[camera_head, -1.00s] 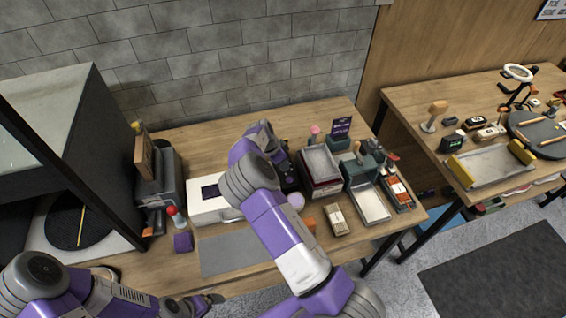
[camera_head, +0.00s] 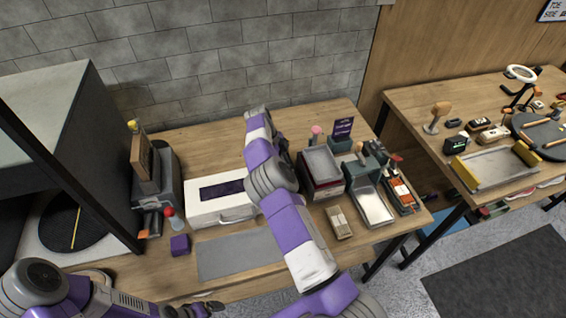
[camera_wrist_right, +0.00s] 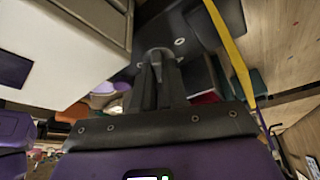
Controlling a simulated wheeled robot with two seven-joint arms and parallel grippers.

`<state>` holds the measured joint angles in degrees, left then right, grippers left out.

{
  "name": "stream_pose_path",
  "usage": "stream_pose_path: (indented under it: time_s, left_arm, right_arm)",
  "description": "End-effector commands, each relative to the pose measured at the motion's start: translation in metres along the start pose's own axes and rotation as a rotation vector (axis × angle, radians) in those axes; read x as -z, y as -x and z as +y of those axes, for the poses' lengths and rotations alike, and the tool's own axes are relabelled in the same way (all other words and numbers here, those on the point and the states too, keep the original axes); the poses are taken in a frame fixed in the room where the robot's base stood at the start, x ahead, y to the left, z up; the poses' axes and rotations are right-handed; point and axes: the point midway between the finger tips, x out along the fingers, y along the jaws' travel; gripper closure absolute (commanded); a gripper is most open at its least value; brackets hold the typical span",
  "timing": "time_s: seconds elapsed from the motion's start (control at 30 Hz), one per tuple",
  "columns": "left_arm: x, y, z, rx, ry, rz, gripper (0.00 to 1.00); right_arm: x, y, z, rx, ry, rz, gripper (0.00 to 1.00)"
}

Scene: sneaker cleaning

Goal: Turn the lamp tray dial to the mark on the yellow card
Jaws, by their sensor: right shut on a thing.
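In the right wrist view, my right gripper (camera_wrist_right: 158,68) has its fingers together on a small grey round knob (camera_wrist_right: 160,50) on a dark surface. In the head view my right arm reaches over the table to the back, and it hides its own fingertips and most of what is around them. A yellow strip (camera_wrist_right: 232,52) shows beside the knob in the wrist view; I cannot tell whether it is the card. No dial marks are readable. My left gripper (camera_head: 197,309) is low at the bottom edge, too small and dark to tell its jaws.
A white case (camera_head: 222,210) stands left of my right arm; a white body (camera_wrist_right: 75,45) is close in the wrist view. A tray on a dark red box (camera_head: 322,165) stands to the right. A grey mat (camera_head: 225,257) lies in front. A side table (camera_head: 440,105) is at right.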

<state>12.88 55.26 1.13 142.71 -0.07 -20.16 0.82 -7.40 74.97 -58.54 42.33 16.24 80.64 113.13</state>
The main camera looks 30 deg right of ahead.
Motion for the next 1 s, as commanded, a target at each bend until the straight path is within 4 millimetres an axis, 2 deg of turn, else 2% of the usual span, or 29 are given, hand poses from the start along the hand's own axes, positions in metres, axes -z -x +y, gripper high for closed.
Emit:
stream_pose_path:
  time_s: [0.53,0.57,0.7,0.73,1.0]
  left_arm:
    - [0.0001,-0.0008,-0.0003,0.0,0.0,0.0,0.05]
    - [0.0001,-0.0008,-0.0003,0.0,0.0,0.0,0.05]
    - [0.0001,-0.0008,-0.0003,0.0,0.0,0.0,0.05]
    - [0.0001,-0.0008,-0.0003,0.0,0.0,0.0,0.05]
    - [0.0001,-0.0008,-0.0003,0.0,0.0,0.0,0.05]
  right_arm:
    - [-0.0003,0.0,-0.0003,-0.01,-0.026,-0.002,1.0]
    - [-0.0003,0.0,-0.0003,-0.01,-0.026,-0.002,0.86]
    - [-0.0003,0.0,-0.0003,-0.01,-0.025,-0.002,0.64]
    - [-0.0003,0.0,-0.0003,-0.01,-0.025,-0.002,0.62]
    - [-0.0002,0.0007,-0.0003,-0.01,-0.025,-0.001,0.62]
